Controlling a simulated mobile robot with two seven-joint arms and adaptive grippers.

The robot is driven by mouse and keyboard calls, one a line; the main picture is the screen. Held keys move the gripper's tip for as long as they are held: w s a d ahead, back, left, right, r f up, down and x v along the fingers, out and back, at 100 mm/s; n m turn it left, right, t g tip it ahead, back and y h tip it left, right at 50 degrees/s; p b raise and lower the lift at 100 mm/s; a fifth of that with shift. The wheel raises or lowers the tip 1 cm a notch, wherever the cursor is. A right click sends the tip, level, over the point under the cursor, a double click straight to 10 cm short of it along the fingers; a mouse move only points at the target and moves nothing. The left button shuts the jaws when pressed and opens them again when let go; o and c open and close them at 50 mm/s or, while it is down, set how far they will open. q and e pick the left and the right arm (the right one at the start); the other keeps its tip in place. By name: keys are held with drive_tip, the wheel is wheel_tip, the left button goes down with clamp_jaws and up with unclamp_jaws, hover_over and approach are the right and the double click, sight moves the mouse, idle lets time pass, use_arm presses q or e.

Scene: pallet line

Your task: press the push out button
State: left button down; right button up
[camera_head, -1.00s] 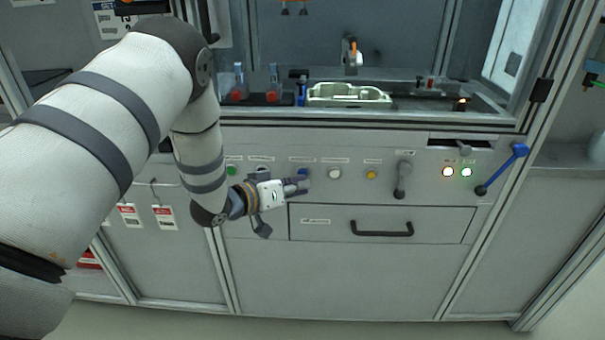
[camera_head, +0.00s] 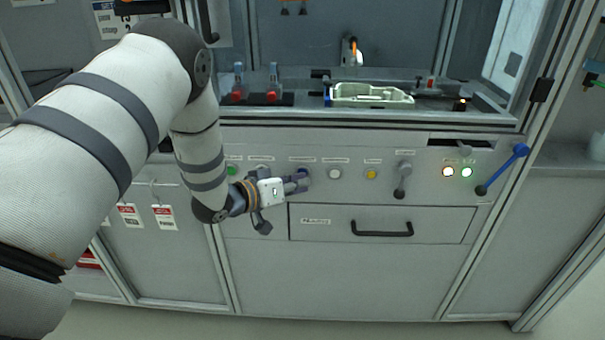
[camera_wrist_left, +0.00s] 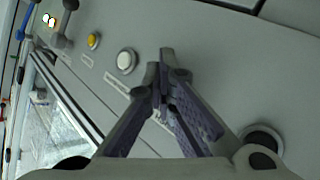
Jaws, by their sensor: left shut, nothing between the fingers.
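My left gripper (camera_head: 300,183) is shut and empty, with its tips at the blue button (camera_head: 304,172) on the grey control panel (camera_head: 450,210). The gripper also shows in the left wrist view (camera_wrist_left: 163,62), where its fingers hide the blue button. I cannot tell whether the tips touch the button or whether it is pressed in. The button labels are too small to read, so I cannot confirm which is push out. A white button (camera_head: 334,174) and a yellow button (camera_head: 371,175) sit to the right. My right gripper is not in view.
A pale green tray (camera_head: 371,101) stands on the line behind the panel. A green button (camera_head: 232,171) is left of the gripper. A grey lever (camera_head: 401,180) and a blue-handled lever (camera_head: 502,170) stick out at right. A drawer handle (camera_head: 382,230) is below.

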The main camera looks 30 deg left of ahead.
use_arm(q)
drive_tip(key=shift+s+d+p, duration=0.35)
drive_tip(key=shift+s+d, duration=0.1)
drive_tip(key=shift+s, duration=0.3)
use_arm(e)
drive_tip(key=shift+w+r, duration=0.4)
use_arm(q)
drive_tip(key=s+d, duration=0.1)
drive_tip(key=s+p, duration=0.1)
drive_tip(key=s+d, duration=0.1)
drive_tip(key=s, duration=0.1)
drive_tip(key=shift+s+d+p, duration=0.1)
drive_tip(key=shift+d+p, duration=0.2)
drive_tip(key=shift+p, duration=0.05)
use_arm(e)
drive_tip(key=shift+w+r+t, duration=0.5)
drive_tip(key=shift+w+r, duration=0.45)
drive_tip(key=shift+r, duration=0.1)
